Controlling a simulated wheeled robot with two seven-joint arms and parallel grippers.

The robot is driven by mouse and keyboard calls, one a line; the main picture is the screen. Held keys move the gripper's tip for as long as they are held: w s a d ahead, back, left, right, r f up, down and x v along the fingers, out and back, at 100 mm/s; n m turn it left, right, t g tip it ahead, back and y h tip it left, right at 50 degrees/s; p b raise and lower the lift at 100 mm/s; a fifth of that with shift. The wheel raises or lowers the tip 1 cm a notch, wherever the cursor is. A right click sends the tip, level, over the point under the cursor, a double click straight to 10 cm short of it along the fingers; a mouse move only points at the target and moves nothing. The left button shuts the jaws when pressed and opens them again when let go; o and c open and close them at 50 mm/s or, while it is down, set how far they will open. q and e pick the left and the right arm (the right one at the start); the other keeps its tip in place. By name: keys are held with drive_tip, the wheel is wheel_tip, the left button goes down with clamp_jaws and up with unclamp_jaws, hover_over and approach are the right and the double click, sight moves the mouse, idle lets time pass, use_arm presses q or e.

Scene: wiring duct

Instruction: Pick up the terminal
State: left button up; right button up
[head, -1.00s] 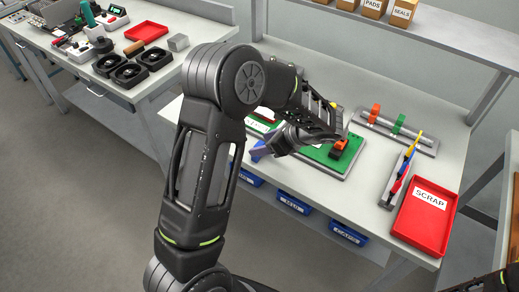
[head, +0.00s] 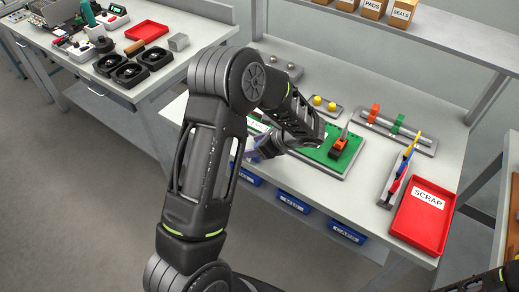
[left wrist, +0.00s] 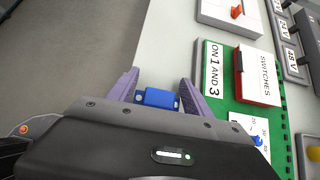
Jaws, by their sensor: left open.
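A small blue block (left wrist: 158,98), which looks like the terminal, shows in the left wrist view between the two purple fingers of my left gripper (left wrist: 158,88). The fingers are spread, with a gap visible on each side of the block. Whether they touch it lower down I cannot tell. In the head view my left gripper (head: 258,152) is over the front of the bench, by the left end of the green board (head: 325,158). My own arm and wrist hide the block there.
A board with a "SWITCHES" card (left wrist: 257,75) lies right of the left gripper. A rail with orange and green clips (head: 397,130) and a red scrap tray (head: 425,235) are to the right. Blue bins (head: 293,202) hang under the front edge.

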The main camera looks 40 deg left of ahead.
use_arm(q)
drive_tip(key=c, duration=1)
drive_tip(key=shift+o, duration=0.2)
wheel_tip(320, 180, up, 10)
drive_tip(key=b, duration=0.1)
drive_tip(key=shift+b, duration=0.3)
